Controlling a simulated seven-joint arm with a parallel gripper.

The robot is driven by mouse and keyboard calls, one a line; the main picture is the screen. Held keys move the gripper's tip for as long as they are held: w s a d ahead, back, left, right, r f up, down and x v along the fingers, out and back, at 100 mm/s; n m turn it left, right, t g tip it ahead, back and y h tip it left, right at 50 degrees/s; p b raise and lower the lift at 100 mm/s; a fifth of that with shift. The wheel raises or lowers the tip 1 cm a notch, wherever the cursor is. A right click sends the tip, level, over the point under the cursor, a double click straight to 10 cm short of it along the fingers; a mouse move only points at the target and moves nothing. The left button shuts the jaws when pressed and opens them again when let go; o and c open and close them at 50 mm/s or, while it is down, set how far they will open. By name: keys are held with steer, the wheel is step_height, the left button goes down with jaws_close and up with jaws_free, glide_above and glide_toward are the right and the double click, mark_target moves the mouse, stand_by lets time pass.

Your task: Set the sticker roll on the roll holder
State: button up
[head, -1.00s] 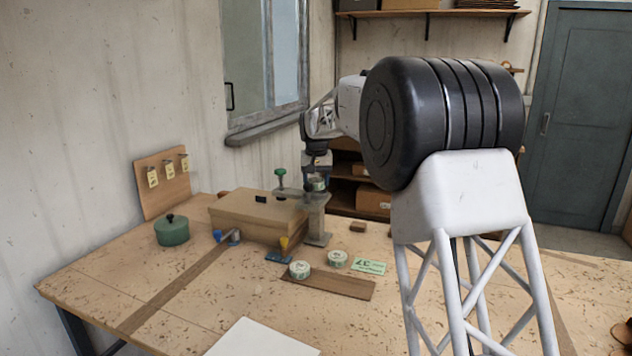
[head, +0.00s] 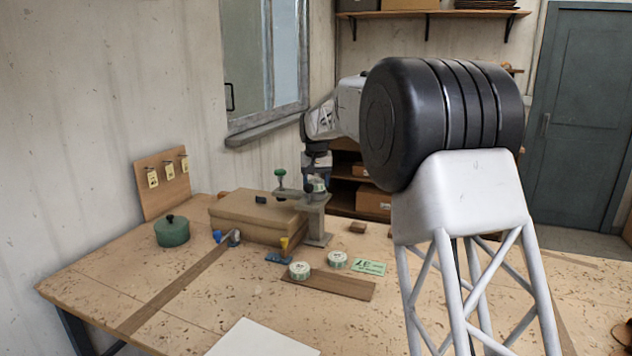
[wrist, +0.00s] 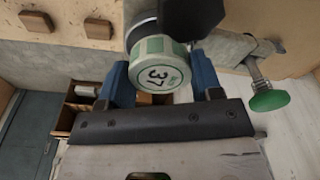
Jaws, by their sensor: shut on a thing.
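My gripper (wrist: 162,82) is shut on a sticker roll (wrist: 158,72), a white roll with a green band marked 37, between its blue fingers. In the head view my gripper (head: 317,176) points down, with the held roll (head: 318,187) just above a grey metal bracket stand (head: 318,228). The bracket has a green knob (head: 280,172), which also shows at the right in the wrist view (wrist: 270,99). I cannot tell for sure whether this stand is the roll holder, nor whether the roll touches it. A dark grey round part (wrist: 141,29) shows behind the roll.
Two more rolls, left (head: 300,270) and right (head: 337,259), stand by a brown strip (head: 335,285) and a green 37 card (head: 369,267). A cardboard box (head: 250,214) is left of the stand; a green pot (head: 172,232) lies farther left. The front left table is mostly clear.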

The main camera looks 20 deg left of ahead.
mark_target(316, 182)
steer(key=shift+f, duration=0.75)
stand_by(0.3)
steer(key=shift+r, duration=0.85)
stand_by(0.9)
steer(key=shift+f, duration=0.85)
stand_by(0.8)
steer(key=o, duration=0.6)
steer(key=shift+o, duration=0.2)
steer(key=shift+r, duration=0.15)
steer(key=shift+s+d+r, duration=0.1)
steer(key=shift+s+r, duration=0.1)
steer(key=shift+r, duration=1.55)
steer(key=shift+s+d+r, duration=0.1)
steer(key=shift+s+r, duration=0.1)
steer(key=shift+r, duration=1.6)
steer(key=shift+s+d+r, duration=0.1)
steer(key=shift+s+r, duration=0.1)
steer(key=shift+r, duration=1.55)
